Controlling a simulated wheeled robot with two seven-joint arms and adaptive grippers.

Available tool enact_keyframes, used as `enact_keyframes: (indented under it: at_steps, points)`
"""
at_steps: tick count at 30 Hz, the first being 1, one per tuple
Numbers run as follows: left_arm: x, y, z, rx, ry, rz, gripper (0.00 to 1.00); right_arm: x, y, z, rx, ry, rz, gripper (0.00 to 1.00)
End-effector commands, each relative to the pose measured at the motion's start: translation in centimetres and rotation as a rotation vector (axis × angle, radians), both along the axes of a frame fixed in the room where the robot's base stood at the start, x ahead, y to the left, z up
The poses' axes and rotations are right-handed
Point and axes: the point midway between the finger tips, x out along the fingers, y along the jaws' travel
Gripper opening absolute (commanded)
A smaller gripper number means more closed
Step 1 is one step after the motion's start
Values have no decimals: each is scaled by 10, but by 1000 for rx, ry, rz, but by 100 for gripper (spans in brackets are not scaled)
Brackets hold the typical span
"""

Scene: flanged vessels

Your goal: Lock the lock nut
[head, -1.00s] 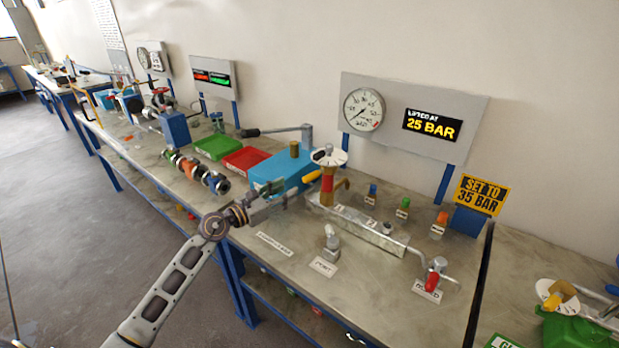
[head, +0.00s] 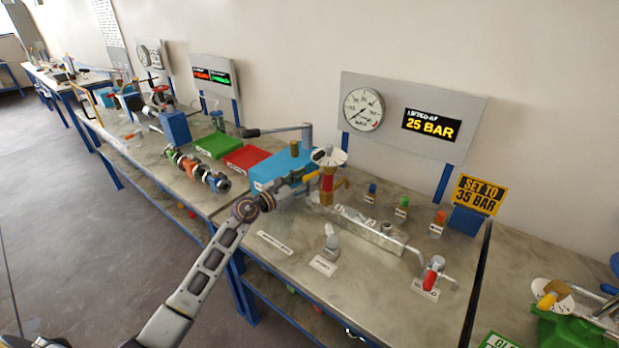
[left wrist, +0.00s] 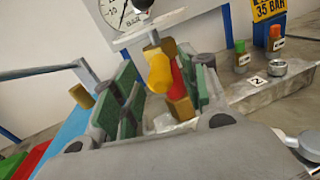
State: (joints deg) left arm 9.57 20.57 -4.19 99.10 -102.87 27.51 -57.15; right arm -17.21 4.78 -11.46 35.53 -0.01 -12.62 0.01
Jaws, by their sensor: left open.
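The relief valve (head: 327,186) stands upright on the metal block, with a red band, brass parts and a white disc (head: 330,158) on top. A yellow tab (head: 312,176) sticks out from it below the disc; it seems to belong to the lock nut, whose own shape I cannot make out. My left gripper (head: 297,180) is open at the valve's left side. In the left wrist view the yellow tab (left wrist: 158,72) lies between the green-padded fingers, in front of the red band (left wrist: 181,108); contact cannot be told. My right gripper is not in view.
A gauge panel (head: 465,97) reading "25 BAR" stands behind, with a "SET TO 35 BAR" sign (head: 478,194) to its right. A blue box (head: 268,165) is close behind my left gripper. Small coloured fittings (head: 403,202) stand right of the valve.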

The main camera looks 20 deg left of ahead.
Motion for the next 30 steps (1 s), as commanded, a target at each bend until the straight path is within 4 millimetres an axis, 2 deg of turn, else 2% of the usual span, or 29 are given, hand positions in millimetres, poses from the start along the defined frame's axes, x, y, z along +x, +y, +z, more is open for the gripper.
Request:
enact_keyframes:
  at_steps: [9,20,30]
  points:
    - [16,-9,0,0,0,0,44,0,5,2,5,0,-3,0]
    - [17,-10,0,1,0,0,44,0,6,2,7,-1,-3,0]
    - [17,-10,0,1,0,0,2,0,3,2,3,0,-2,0]
